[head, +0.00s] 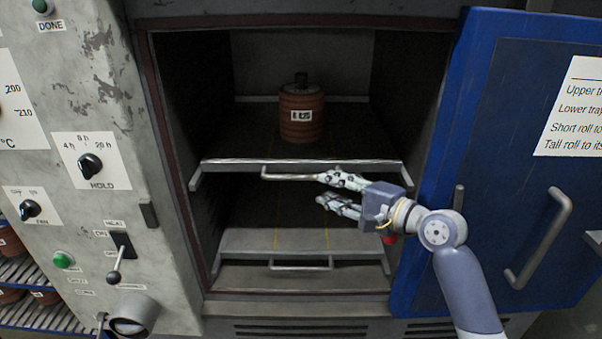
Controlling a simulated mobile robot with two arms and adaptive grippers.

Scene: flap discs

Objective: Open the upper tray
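The upper tray (232,164) is a dark shelf with a pale metal front edge inside the open oven. Its bar handle (288,177) sticks out at the front. A reddish-brown roll (301,124) with a white label stands upright on this tray. My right gripper (321,188) is in front of the oven, at the right part of the handle. Its two fingers are apart, one above the other, with nothing seen between them. The upper finger overlaps the handle's right end; I cannot tell if it touches. My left gripper is not in view.
The lower tray (250,243) with its own handle (300,267) sits below. The blue oven door (495,130) stands open at the right, with a printed sign. A control panel (85,130) with knobs is at the left. Reddish rolls lie on a rack at the lower left.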

